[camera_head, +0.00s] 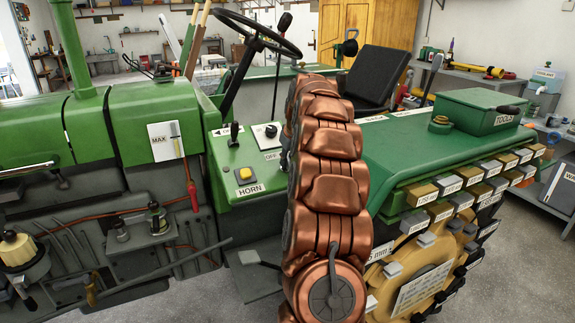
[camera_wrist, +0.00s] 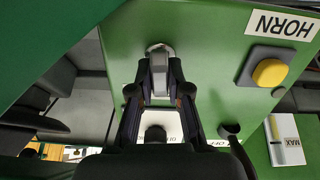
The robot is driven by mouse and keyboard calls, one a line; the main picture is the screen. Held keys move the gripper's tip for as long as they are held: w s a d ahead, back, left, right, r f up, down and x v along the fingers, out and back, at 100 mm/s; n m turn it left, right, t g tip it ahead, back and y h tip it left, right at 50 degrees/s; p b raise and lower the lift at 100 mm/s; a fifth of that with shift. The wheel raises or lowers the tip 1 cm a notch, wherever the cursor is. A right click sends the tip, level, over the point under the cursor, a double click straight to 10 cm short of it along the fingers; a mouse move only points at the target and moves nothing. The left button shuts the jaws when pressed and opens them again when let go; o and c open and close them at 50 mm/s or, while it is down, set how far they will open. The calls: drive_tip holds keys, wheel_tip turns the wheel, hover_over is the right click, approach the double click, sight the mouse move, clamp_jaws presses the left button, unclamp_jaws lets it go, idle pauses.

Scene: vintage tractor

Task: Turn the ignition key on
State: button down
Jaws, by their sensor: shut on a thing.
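A small grey, key-like piece (camera_wrist: 158,66), which I take for the ignition key, stands on the green panel (camera_wrist: 215,90) in the wrist view. The dark fingers of my gripper (camera_wrist: 160,84) close on it from both sides. A white plate (camera_wrist: 165,122) with a black knob shows between and behind the fingers. In the head view this plate (camera_head: 266,134) lies just left of my copper arm, with an OFF label beside it. There my arm hides the key and most of my gripper. I cannot tell which way the key is turned.
The yellow HORN button (camera_head: 245,174) and a black lever (camera_head: 234,134) stand left of my arm. The steering wheel (camera_head: 256,33) and black seat (camera_head: 375,76) are behind. A green fender with labelled blocks (camera_head: 447,184) and a TOOLS box (camera_head: 482,110) lie right.

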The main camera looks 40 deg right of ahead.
drive_tip(key=m, duration=0.2)
drive_tip(key=m+b, duration=0.1)
drive_tip(key=m, duration=0.1)
drive_tip(key=m+b, duration=0.1)
drive_tip(key=shift+f+m, duration=0.25)
drive_tip(key=shift+m, duration=0.15)
drive_tip(key=shift+y, duration=0.3)
drive_tip(key=c, duration=1.1)
unclamp_jaws()
drive_tip(key=shift+r, duration=0.15)
drive_tip(key=v, duration=1.2)
drive_tip(key=shift+a, duration=0.1)
